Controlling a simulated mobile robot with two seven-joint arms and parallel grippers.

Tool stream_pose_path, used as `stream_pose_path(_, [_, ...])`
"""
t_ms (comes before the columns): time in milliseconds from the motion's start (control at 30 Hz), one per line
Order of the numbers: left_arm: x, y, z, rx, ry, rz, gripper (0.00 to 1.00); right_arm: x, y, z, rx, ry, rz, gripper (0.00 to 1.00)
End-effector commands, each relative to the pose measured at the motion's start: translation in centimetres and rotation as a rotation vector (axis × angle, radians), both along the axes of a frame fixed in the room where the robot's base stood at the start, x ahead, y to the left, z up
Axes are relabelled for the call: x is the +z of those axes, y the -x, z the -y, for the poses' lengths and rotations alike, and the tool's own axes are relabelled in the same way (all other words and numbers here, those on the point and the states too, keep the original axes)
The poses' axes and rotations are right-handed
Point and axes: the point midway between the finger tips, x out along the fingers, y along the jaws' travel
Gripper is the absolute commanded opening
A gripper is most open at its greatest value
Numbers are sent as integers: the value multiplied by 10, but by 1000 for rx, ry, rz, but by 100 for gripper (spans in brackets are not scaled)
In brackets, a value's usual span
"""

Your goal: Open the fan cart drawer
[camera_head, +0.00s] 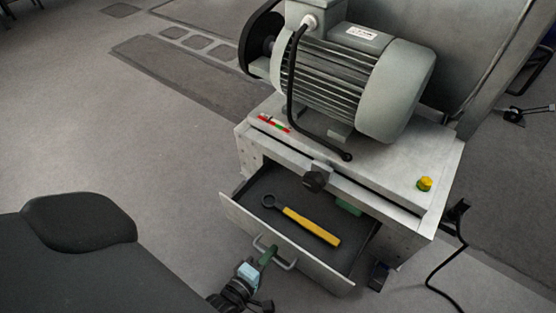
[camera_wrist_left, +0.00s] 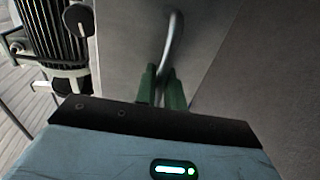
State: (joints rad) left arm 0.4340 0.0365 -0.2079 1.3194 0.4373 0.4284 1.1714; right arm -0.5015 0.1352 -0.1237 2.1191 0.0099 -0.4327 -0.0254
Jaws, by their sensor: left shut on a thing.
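The fan cart (camera_head: 440,167) carries a large grey motor (camera_head: 350,85) on its top. Its drawer (camera_head: 230,207) stands pulled out toward me, with its inside showing. A yellow-handled tool (camera_head: 313,226) with a dark ring end lies in the drawer, and a green thing (camera_head: 348,207) lies near its back right. My left gripper (camera_head: 268,256) is at the drawer's front, shut on the curved metal handle (camera_head: 288,265). The left wrist view shows the green fingers (camera_wrist_left: 162,85) on both sides of the handle (camera_wrist_left: 177,42). My right gripper is not in view.
A yellow button (camera_head: 424,184) sits on the cart's top right. A black cable (camera_head: 443,280) runs along the floor at right. A dark chair-like shape (camera_head: 75,250) fills the lower left. The floor (camera_head: 160,150) left of the cart is clear.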

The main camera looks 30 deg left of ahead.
Motion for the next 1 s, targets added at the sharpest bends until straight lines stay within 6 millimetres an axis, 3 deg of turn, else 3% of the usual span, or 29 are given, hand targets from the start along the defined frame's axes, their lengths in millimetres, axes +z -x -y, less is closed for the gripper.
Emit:
stream_pose_path(200, [1,10,0,0,-1,2,0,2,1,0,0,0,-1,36])
stream_pose_path(533, [0,11,-1,1,0,2,0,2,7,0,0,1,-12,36])
stream_pose_path(567, [0,11,-1,1,0,2,13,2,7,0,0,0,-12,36])
stream_pose_path(700, [0,11,-1,1,0,2,28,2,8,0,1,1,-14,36])
stream_pose_path(1000, [1,13,-1,0,0,0,28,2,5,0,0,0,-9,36])
